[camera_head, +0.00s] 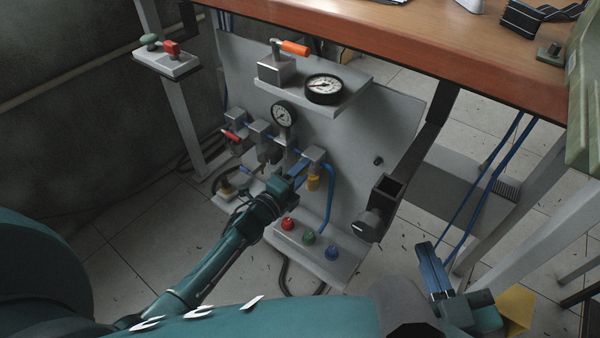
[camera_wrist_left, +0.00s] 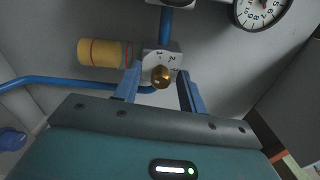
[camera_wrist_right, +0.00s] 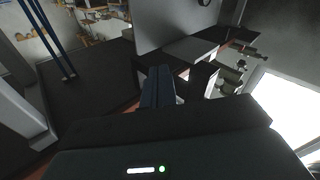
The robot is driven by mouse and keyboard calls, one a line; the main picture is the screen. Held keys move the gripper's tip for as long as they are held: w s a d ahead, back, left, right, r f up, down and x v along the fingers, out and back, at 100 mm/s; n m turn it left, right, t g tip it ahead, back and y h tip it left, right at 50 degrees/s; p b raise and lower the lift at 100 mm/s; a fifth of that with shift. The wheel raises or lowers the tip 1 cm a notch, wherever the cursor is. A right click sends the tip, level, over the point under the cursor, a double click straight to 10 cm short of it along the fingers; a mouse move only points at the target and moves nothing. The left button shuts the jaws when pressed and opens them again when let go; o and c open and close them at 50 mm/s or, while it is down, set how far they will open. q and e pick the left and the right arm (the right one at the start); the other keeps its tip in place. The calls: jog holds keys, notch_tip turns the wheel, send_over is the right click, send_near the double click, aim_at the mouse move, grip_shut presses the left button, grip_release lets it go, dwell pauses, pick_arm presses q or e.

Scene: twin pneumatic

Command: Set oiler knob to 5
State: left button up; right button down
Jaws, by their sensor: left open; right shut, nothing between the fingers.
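The oiler knob (camera_wrist_left: 161,77) is a small brass knob on a grey block (camera_wrist_left: 150,60) with number marks, of which a 1 and a 2 show, in the left wrist view. The oiler's yellow bowl (camera_wrist_left: 104,53) is beside the block; it also shows in the head view (camera_head: 313,183). My left gripper (camera_wrist_left: 157,84) is open, with one finger on each side of the knob; I cannot tell if they touch it. In the head view my left gripper (camera_head: 296,171) hides the knob. My right gripper (camera_head: 431,266) is shut and empty, away from the panel at the lower right.
The grey panel (camera_head: 350,150) carries a round gauge (camera_head: 282,113) and a shelf with a larger gauge (camera_head: 324,88) and an orange-handled valve (camera_head: 295,47). Red, green and blue buttons (camera_head: 309,238) are below. A wooden table (camera_head: 400,45) overhangs the panel.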

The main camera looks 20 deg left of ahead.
pick_arm(q)
jog(key=p+v, duration=0.3)
jog(key=v, duration=1)
pick_arm(e)
jog(key=shift+d+f+m+g+h, duration=0.15)
jog(key=shift+d+m+g+h, duration=0.4)
jog(key=shift+m+g+h, duration=0.25)
pick_arm(q)
jog(key=shift+r, duration=0.1)
